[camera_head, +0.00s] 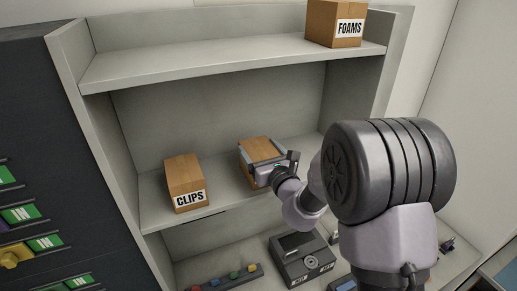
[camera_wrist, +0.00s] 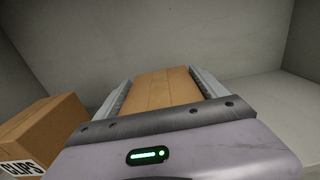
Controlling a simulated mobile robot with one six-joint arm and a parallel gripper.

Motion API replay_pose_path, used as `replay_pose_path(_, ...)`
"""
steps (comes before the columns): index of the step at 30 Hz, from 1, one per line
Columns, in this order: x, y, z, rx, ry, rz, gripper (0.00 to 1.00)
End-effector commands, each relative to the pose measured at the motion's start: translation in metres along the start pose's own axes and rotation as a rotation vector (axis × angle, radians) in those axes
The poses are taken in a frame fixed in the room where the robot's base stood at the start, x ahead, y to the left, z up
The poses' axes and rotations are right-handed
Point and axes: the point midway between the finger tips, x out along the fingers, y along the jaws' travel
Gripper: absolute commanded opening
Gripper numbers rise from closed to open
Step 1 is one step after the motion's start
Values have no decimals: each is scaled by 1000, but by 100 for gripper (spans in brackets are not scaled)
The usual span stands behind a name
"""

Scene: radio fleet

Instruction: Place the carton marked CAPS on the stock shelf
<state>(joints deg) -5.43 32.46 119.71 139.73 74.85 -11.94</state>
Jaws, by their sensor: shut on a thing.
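My gripper (camera_head: 265,163) is shut on a brown carton (camera_head: 258,146) at the middle shelf of the grey shelf unit. The carton also shows between the two fingers in the wrist view (camera_wrist: 163,88). The side of the carton that faces me is hidden by my gripper, so I cannot read any marking on it. I cannot tell whether its base touches the shelf board (camera_head: 222,206). The carton marked CLIPS (camera_head: 185,181) stands to its left on the same shelf, apart from it; it also shows in the wrist view (camera_wrist: 42,130).
A carton marked FOAMS (camera_head: 335,22) stands on the upper shelf (camera_head: 230,62) at the right. Below are a dark device (camera_head: 302,259) and a strip with small coloured parts (camera_head: 222,279). The middle shelf is bare right of the held carton. A dark cabinet (camera_head: 40,120) stands at left.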

Motion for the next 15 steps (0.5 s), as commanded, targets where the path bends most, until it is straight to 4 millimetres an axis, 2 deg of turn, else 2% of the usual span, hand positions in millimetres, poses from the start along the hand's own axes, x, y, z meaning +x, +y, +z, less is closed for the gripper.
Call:
replay_pose_path(9,0,0,-4,-1,-2,0,25)
replay_pose_path(10,0,0,-4,-1,0,0,86)
replay_pose_path(12,0,0,-3,-1,0,0,99)
replay_pose_path(15,0,0,-2,-1,0,1,100)
